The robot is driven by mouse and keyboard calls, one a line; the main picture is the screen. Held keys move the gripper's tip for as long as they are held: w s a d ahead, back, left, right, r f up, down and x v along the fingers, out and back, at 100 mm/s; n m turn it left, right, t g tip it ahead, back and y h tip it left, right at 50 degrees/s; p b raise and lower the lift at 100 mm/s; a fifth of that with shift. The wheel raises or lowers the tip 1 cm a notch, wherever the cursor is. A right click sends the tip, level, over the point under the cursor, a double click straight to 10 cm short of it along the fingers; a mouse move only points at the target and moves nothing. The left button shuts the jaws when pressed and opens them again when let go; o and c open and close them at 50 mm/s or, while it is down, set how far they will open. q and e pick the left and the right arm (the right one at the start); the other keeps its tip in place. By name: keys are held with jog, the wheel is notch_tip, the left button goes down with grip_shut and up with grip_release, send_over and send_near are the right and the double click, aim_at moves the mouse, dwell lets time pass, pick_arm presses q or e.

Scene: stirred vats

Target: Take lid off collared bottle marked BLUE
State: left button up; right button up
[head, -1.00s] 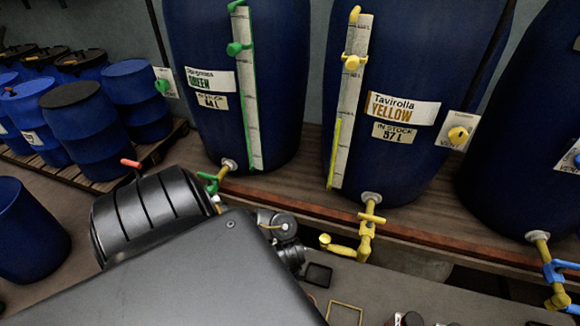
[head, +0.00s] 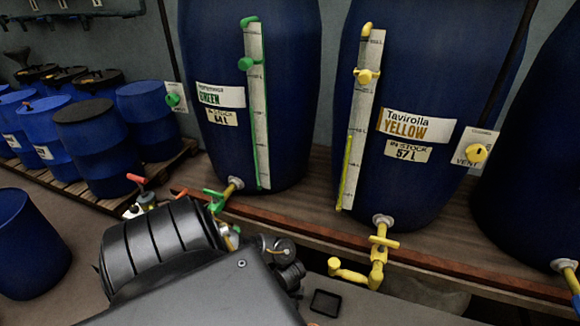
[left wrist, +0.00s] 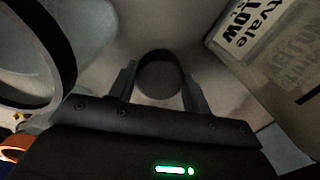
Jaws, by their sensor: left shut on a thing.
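In the left wrist view my left gripper (left wrist: 160,82) is shut on a round dark cap-like thing (left wrist: 160,70), held between its two fingers. Its body below the round top is not clear, so I cannot tell if it is free of a bottle. No BLUE marking is readable in either view. In the head view my own dark arm covers the lower left middle and hides the gripper. My right gripper is not in view.
Vats marked GREEN (head: 290,70) and YELLOW (head: 420,80) stand on a wooden shelf (head: 310,207), with a yellow tap (head: 379,254) jutting out. Blue drums (head: 93,135) stand at left. In the left wrist view a pale label ending "LOW" (left wrist: 245,30) is near, right.

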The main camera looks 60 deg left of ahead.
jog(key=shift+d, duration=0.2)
pick_arm(q)
jog(key=shift+f, duration=0.15)
jog(key=o, duration=1.1)
jog(key=shift+r, duration=0.25)
notch_tip(320, 180, up, 6)
jog(key=shift+r+p, duration=0.1)
jog(key=shift+p, duration=1.05)
notch_tip(320, 180, up, 6)
jog(key=shift+f+p, duration=0.1)
jog(key=shift+p, duration=0.75)
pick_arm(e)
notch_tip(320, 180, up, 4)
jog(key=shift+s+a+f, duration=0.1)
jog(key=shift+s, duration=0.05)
pick_arm(q)
jog(key=shift+s, duration=0.1)
